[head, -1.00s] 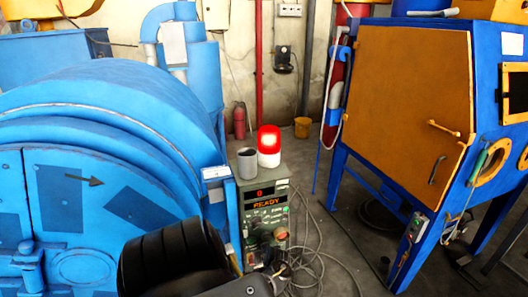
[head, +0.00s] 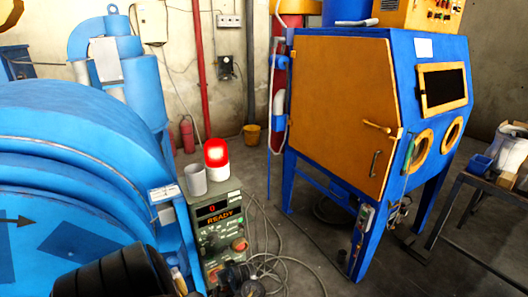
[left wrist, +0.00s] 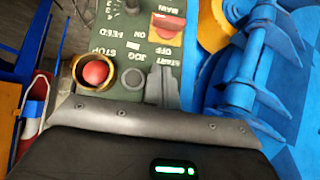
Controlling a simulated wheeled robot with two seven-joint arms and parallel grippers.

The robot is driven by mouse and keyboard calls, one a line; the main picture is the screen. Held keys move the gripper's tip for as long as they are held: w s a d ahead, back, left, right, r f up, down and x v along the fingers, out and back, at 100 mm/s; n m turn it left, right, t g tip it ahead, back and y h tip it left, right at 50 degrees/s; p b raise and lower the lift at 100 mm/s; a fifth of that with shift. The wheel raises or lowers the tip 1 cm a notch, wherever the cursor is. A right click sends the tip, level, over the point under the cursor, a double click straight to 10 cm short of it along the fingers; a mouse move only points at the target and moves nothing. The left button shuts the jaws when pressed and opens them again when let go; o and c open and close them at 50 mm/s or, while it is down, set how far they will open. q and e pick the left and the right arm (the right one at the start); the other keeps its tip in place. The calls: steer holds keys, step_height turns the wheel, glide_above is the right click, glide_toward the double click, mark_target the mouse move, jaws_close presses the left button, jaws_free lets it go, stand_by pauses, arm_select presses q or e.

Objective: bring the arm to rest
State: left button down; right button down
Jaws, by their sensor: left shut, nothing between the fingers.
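My left arm (head: 115,274) comes in at the bottom left of the head view, black and ribbed, in front of the blue drum machine (head: 75,170). My left gripper (left wrist: 160,86) shows in the left wrist view as a dark grey shape in front of the control panel (left wrist: 125,50). It is shut, with nothing held. A red STOP button (left wrist: 95,71) in a brass ring is beside it. In the head view the panel (head: 217,238) reads "0" and "READY". I cannot tell whether the gripper touches it. My right gripper is out of view.
A lit red lamp (head: 216,154) and a grey cup (head: 195,179) stand on the panel's top. Loose cables (head: 285,262) lie on the floor to its right. A blue cabinet with an orange door (head: 340,110) stands further right. A bench (head: 480,205) is at the right edge.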

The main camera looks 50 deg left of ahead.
arm_select(q)
steer(key=w+d+f+m+t, duration=0.35)
steer(key=d+f+m, duration=0.25)
steer(key=f+m, duration=0.25)
steer(key=s+d+f+m+h+b, duration=0.2)
steer(key=s+d+f+m+h, duration=0.15)
steer(key=d+f, duration=0.6)
steer(key=s+d+f+m+h+b, duration=0.1)
steer(key=s+d+f+m+h, duration=0.35)
steer(key=s+d+f, duration=0.7)
steer(key=s+d+f+m+g, duration=0.1)
steer(key=s+d+f, duration=0.1)
steer(key=s, duration=0.6)
steer(key=s+d+f+m+g+h+b, duration=0.1)
steer(key=s+d, duration=0.3)
steer(key=s, duration=0.4)
steer(key=shift+s+f+g, duration=0.3)
steer(key=shift+f+g, duration=0.15)
steer(key=shift+g, duration=0.2)
